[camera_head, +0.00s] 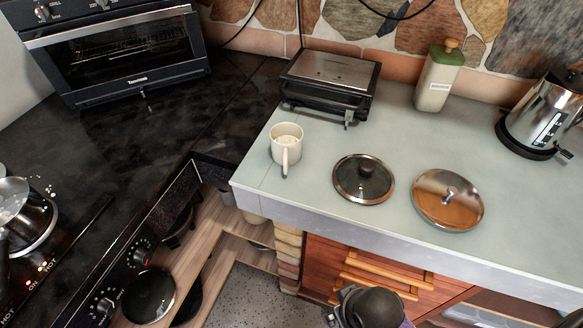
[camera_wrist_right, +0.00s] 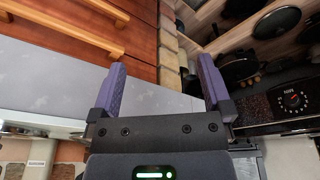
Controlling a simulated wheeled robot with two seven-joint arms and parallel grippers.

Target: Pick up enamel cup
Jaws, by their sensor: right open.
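The cream enamel cup (camera_head: 286,146) stands upright near the left end of the pale counter (camera_head: 313,220) in the head view. Its handle faces the front. I cannot make out the cup in the right wrist view. My right gripper (camera_wrist_right: 163,82) is open and empty, with its two purple fingers spread wide before the counter's front edge. In the head view a dark rounded part of my own right arm shows at the bottom, in front of the drawers and well below the cup; its fingertips cannot be made out there. My left gripper is not in view.
A black and steel grill (camera_head: 330,84) stands behind the cup. Two lids, a dark glass one (camera_head: 350,190) and a shiny one (camera_head: 436,213), lie to its right. A bottle (camera_head: 436,82) and a kettle (camera_head: 535,118) stand farther right. Wooden drawers (camera_head: 372,270) are below.

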